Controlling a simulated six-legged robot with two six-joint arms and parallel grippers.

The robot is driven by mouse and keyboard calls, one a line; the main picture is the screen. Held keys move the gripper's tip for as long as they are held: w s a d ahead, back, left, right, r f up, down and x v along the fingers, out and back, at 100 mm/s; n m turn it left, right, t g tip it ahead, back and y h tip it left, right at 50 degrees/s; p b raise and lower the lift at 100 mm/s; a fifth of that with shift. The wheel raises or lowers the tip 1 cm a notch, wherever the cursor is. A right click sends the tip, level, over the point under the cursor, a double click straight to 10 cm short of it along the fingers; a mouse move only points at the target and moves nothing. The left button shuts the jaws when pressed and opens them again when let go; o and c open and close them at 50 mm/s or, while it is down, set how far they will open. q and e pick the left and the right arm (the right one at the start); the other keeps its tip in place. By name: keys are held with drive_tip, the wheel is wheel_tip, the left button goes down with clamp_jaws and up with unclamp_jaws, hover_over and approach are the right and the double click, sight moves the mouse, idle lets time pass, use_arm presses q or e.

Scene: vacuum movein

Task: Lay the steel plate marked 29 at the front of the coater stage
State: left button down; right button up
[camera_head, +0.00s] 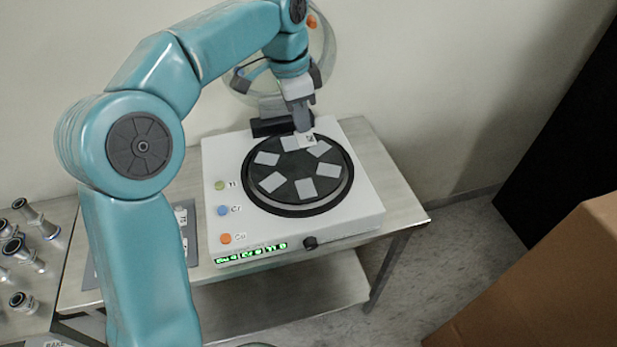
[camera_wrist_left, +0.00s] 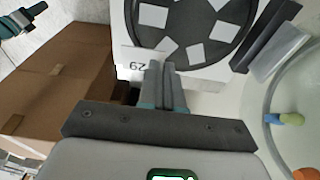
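The coater stage (camera_head: 295,208) is a dark round disc on the white coater, with several pale squares around it. It also shows at the top of the left wrist view (camera_wrist_left: 178,30). My left gripper (camera_head: 303,128) is above the stage's back edge, pointing down. Its fingers (camera_wrist_left: 160,72) look closed on the edge of a small pale plate (camera_head: 309,140), which shows the mark 29 in the left wrist view (camera_wrist_left: 136,58). The plate overlaps the back of the disc; contact cannot be told. What seems to be my right gripper (camera_wrist_left: 25,16) is at the wrist view's top left, small.
The white coater (camera_head: 225,165) stands on a metal table (camera_head: 395,180), with coloured buttons and a green display at its front. A clear round vessel (camera_head: 325,55) is behind it. Metal fittings (camera_head: 20,250) stand at left. A cardboard box (camera_head: 550,285) is at lower right.

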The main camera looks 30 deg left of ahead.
use_arm(q)
drive_tip(key=b, duration=0.1)
hover_over(305, 182)
drive_tip(key=f, duration=1)
drive_tip(key=shift+s+a+f, duration=0.15)
drive_tip(key=shift+s+a, duration=0.15)
wheel_tip(305, 182, down, 5)
drive_tip(key=shift+w+r+b, duration=0.1)
drive_tip(key=shift+w+b, duration=0.05)
drive_tip(key=shift+b, duration=0.15)
drive_tip(key=c, duration=1.3)
unclamp_jaws()
drive_tip(key=shift+f, duration=0.2)
drive_tip(key=shift+r, duration=0.15)
